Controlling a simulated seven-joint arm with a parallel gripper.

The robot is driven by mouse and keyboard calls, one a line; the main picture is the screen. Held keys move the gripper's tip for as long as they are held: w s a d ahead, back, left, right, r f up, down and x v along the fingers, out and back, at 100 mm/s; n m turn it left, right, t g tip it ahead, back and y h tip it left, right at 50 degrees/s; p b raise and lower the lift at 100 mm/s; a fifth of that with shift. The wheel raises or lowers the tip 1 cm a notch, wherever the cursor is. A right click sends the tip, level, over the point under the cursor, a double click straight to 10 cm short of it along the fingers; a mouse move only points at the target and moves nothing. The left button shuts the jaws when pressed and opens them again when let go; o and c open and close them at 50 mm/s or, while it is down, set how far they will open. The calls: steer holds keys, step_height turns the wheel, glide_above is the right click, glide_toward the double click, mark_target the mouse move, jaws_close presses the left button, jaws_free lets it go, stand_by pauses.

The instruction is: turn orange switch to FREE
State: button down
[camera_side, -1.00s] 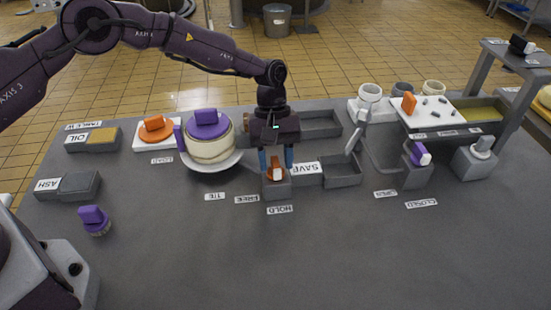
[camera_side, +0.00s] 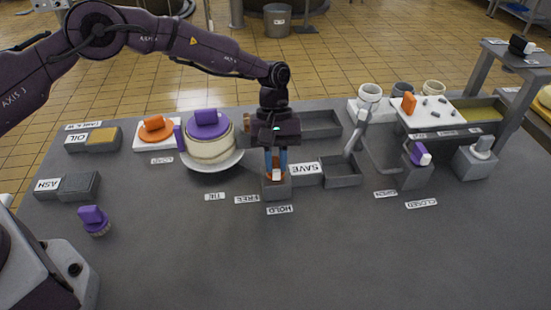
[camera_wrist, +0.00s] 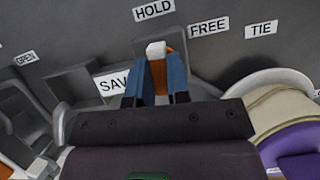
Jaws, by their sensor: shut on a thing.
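The orange switch (camera_side: 275,176) with a white tip sits on a small grey block (camera_side: 277,191) near the middle of the table. My gripper (camera_side: 276,167) points down over it, with its blue fingers shut on the switch. In the wrist view, my gripper (camera_wrist: 157,88) has a finger on each side of the orange switch (camera_wrist: 158,72), and the white tip points toward the HOLD label (camera_wrist: 154,9). The FREE label (camera_wrist: 209,27) lies to the right of HOLD in that view; in the side view the FREE label (camera_side: 246,199) lies left of the HOLD label (camera_side: 280,210).
A plate (camera_side: 222,165) with a cream pot and purple lid stands close on the left. The SAVE label (camera_side: 304,168) and a grey tray (camera_side: 342,173) are close on the right. A purple brush (camera_side: 94,219) lies front left. The front middle of the table is clear.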

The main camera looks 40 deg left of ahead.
steer(key=m+g+y, duration=0.1)
steer(key=m, duration=0.3)
steer(key=shift+d+f, duration=0.1)
steer(key=shift+d, duration=0.05)
steer(key=m+y, duration=0.2)
steer(key=m, duration=0.2)
steer(key=shift+m, duration=0.3)
steer(key=m+y, duration=0.1)
steer(key=m, duration=0.3)
steer(key=shift+d+m+y, duration=0.1)
steer(key=shift+m+y, duration=0.2)
steer(key=shift+y, duration=0.1)
steer(key=shift+s+m+t+y, duration=0.1)
steer(key=shift+m+t+y, duration=0.45)
steer(key=shift+m, duration=1.25)
steer(key=c, duration=1.1)
jaws_free()
steer(key=shift+v, duration=3.75)
